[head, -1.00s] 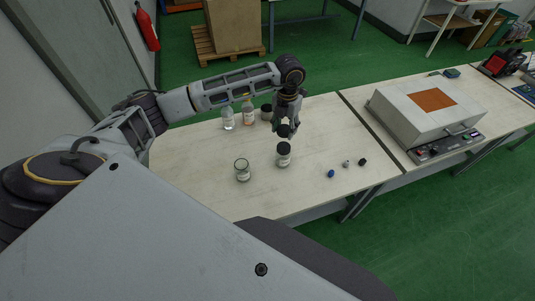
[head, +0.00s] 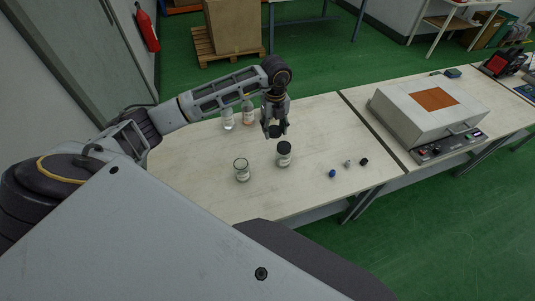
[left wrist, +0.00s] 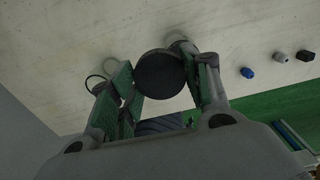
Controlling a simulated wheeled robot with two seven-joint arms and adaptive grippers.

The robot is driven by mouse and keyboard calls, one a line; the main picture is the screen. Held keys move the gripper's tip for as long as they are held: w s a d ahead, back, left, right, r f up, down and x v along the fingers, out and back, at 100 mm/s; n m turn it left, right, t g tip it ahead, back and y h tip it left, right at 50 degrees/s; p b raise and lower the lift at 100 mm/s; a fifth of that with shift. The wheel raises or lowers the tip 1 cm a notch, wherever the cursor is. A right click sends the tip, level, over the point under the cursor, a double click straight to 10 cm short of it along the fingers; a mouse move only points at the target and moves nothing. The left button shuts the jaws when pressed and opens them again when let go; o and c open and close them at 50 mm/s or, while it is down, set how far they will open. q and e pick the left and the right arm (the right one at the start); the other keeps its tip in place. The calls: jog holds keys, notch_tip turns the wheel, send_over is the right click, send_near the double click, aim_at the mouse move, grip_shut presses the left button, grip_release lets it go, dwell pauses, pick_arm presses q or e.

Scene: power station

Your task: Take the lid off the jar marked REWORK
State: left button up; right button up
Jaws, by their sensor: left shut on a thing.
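My left gripper (head: 275,129) is shut on a round dark lid (left wrist: 160,75) and holds it above the table. The lid fills the space between the fingers in the left wrist view. The jar labels are too small to read, so I cannot tell which is marked REWORK. My right gripper is not in view.
A blue piece (head: 332,173), a grey piece (head: 348,163) and a black piece (head: 364,161) lie at right. The table's front left is clear.

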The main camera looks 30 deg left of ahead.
pick_arm(q)
jog(key=shift+s+a+f+n, duration=0.1)
jog(key=shift+a+f+n, duration=0.35)
jog(key=shift+n, duration=0.55)
jog(key=f+n+b, duration=0.1)
jog(key=f+n, duration=0.1)
jog(key=n, duration=0.1)
jog(key=n+b, duration=0.3)
jog(key=n, duration=0.2)
send_over(263, 159)
notch_tip(263, 159, down, 5)
jog(key=shift+d, duration=0.1)
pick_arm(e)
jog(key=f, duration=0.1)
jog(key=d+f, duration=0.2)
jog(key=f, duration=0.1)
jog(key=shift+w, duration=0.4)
pick_arm(q)
jog(key=shift+s+f, duration=0.1)
notch_tip(263, 159, down, 6)
jog(key=shift+r+p, duration=0.1)
jog(key=shift+p, duration=0.2)
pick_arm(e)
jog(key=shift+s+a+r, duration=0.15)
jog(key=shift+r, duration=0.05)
pick_arm(q)
jog(key=shift+f, duration=2)
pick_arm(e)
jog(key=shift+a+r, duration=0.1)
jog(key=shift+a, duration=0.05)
